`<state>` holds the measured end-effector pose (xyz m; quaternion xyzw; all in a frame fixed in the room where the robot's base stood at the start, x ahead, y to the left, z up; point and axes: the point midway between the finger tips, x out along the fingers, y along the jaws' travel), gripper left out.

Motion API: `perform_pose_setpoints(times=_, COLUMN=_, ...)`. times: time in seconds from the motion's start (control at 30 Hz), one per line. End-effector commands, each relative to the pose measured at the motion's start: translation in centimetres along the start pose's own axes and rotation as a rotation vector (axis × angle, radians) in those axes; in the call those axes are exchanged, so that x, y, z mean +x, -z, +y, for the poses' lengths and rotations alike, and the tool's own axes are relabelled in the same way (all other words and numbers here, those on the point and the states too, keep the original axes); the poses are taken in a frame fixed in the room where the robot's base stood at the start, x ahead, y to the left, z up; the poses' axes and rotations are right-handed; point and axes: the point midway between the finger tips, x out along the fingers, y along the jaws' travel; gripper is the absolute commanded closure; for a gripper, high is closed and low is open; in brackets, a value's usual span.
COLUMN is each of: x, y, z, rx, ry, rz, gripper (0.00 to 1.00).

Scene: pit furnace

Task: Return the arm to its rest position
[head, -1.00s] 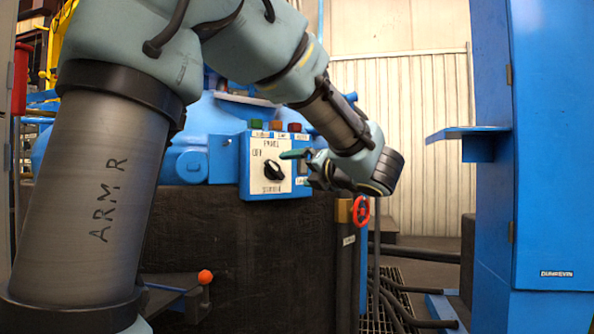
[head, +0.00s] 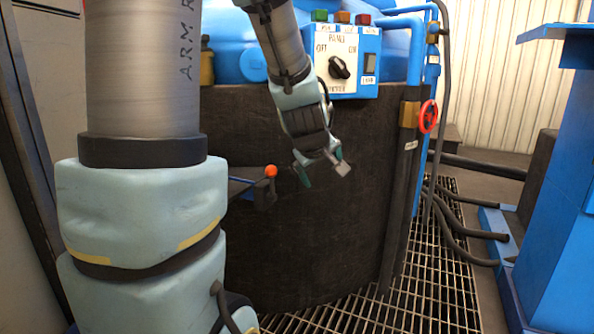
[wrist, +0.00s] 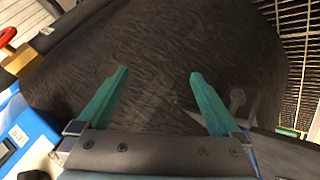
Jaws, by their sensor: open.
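My gripper (head: 322,174) hangs from my arm in front of the dark furnace wall (head: 310,235), below the blue control panel. Its green fingers point downward and are apart. In the wrist view my gripper (wrist: 158,90) shows two green fingers spread wide with nothing between them, facing the dark rough wall. The black knob (head: 340,67) on the panel (head: 368,85) is above and to the right of the gripper, apart from it.
A lever with an orange ball (head: 271,171) sticks out just left of my gripper. A red valve wheel (head: 428,117) is on the right, with dark hoses (head: 455,215) beyond it. Grating (head: 390,300) covers the floor. A blue cabinet (head: 555,220) stands at far right.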

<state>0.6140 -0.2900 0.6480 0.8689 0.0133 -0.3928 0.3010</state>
Motion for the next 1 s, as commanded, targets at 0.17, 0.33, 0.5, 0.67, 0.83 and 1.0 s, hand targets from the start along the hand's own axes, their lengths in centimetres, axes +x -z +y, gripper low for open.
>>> perform_pose_setpoints(times=0.17, x=-2.3, y=-4.2, z=-9.9, rx=0.309, ry=0.197, rz=-0.272, gripper=0.00)
perform_pose_setpoints(times=0.33, x=-5.7, y=-7.3, z=-16.9, rx=0.509, ry=0.313, rz=-0.505, gripper=0.00)
perform_pose_setpoints(times=0.5, x=-9.5, y=-6.6, z=-17.4, rx=0.580, ry=0.345, rz=-0.594, gripper=0.00)
perform_pose_setpoints(times=0.67, x=-12.1, y=-4.7, z=-15.4, rx=0.578, ry=0.344, rz=-0.592, gripper=0.00)
perform_pose_setpoints(times=0.83, x=-15.5, y=-2.1, z=-12.8, rx=0.576, ry=0.344, rz=-0.591, gripper=0.00)
perform_pose_setpoints(times=1.0, x=-19.2, y=0.7, z=-10.0, rx=0.576, ry=0.343, rz=-0.590, gripper=0.00)
